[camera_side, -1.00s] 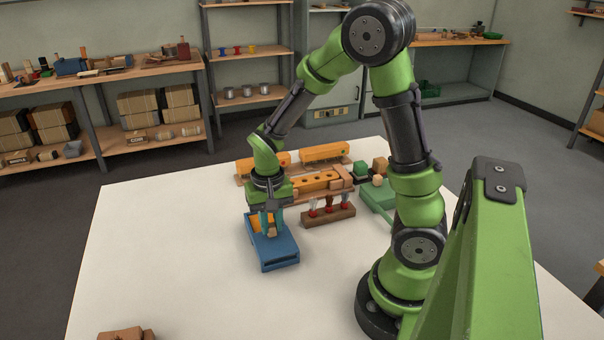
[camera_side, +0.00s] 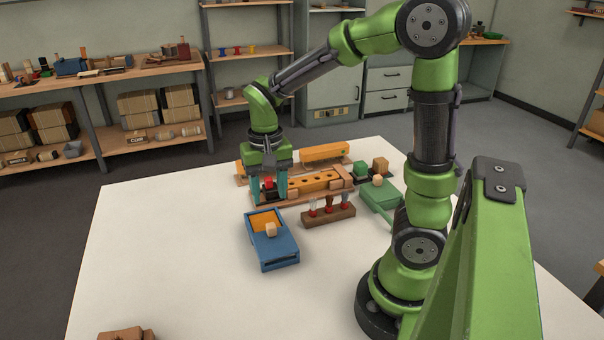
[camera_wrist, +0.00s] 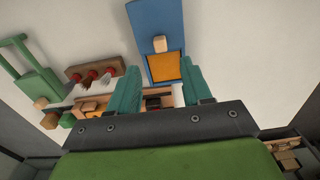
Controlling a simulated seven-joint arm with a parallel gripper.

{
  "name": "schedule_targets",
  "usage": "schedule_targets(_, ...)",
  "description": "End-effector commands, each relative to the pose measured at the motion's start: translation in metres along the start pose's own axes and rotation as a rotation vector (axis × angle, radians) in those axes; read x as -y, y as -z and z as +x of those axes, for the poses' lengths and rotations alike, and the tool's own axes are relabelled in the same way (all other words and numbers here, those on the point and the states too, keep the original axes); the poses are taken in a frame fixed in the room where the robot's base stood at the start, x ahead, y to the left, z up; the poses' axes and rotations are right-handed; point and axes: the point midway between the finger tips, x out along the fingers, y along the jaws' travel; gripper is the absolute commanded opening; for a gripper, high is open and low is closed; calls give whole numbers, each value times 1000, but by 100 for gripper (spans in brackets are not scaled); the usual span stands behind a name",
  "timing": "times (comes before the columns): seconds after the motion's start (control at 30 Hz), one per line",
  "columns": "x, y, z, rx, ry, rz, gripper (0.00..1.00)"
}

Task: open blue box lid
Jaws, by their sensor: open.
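The blue box (camera_side: 281,257) stands on the white table, with its lid slid partly toward the camera. A strip of orange interior (camera_side: 259,222) shows at its far end, and the interior also shows in the wrist view (camera_wrist: 164,68). A small wooden knob (camera_side: 271,229) sits on the blue lid (camera_wrist: 156,20), near the lid's edge by the opening. My gripper (camera_side: 270,188) is open, above and behind the box, apart from the knob. A small red item (camera_side: 268,183) shows between the fingers; I cannot tell whether they touch it.
A long orange block with holes (camera_side: 315,184) lies right of my gripper. A wooden rack with red-based tufts (camera_side: 328,217) stands right of the box. A green box with a handle (camera_side: 381,196) is farther right.

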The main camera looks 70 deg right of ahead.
Motion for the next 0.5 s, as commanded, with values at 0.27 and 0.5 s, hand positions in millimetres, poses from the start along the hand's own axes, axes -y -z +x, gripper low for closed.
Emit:
schedule_targets(0.27, 0, 1, -57, -3, 2, -1, 49)
schedule_targets(0.5, 0, 0, -75, 0, 0, -1, 49)
